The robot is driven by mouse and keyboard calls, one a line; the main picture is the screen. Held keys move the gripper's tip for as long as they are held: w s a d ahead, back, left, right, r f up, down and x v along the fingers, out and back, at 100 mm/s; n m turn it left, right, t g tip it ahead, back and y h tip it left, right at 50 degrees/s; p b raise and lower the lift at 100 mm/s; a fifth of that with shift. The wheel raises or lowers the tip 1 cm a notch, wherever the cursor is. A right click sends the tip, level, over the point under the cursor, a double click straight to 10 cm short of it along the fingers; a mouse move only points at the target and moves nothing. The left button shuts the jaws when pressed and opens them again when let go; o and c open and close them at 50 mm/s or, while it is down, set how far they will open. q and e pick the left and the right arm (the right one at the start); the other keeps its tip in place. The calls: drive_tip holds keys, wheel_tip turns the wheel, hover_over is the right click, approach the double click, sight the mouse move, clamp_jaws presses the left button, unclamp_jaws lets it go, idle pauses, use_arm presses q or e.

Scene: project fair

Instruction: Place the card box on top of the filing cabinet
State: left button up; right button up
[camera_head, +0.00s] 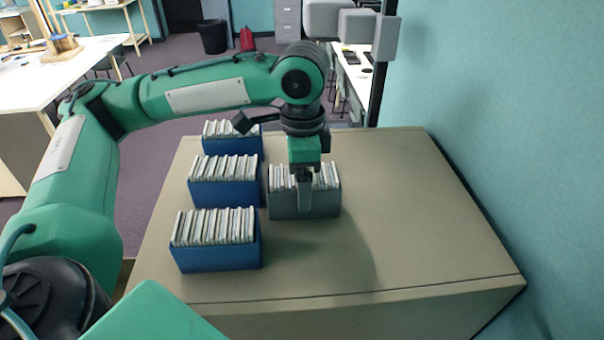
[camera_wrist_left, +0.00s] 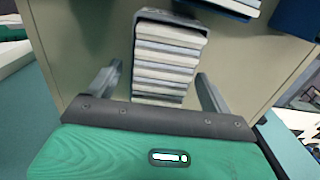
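The grey card box (camera_head: 318,205), filled with pale cards, stands upright on the top of the filing cabinet (camera_head: 430,230), right of the blue boxes. My left gripper (camera_head: 304,195) reaches down over it, with one finger in front of its near wall. In the left wrist view the card box (camera_wrist_left: 168,60) lies between the two fingers of my left gripper (camera_wrist_left: 160,85). The fingers are spread, with a gap visible beside the box. My right gripper is not in view.
Three blue card boxes stand in a column at left on the cabinet top: near (camera_head: 215,258), middle (camera_head: 225,193) and far (camera_head: 232,146). The right part of the top is clear, with a teal wall (camera_head: 530,120) beyond. A dark post (camera_head: 379,80) rises behind the cabinet.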

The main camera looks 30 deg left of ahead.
use_arm(q)
drive_tip(key=shift+r+b, duration=0.3)
drive_tip(key=shift+r, duration=0.15)
wheel_tip(320, 180, up, 10)
drive_tip(key=shift+f+b, duration=0.25)
drive_tip(key=shift+b, duration=1)
drive_tip(key=shift+r, duration=0.95)
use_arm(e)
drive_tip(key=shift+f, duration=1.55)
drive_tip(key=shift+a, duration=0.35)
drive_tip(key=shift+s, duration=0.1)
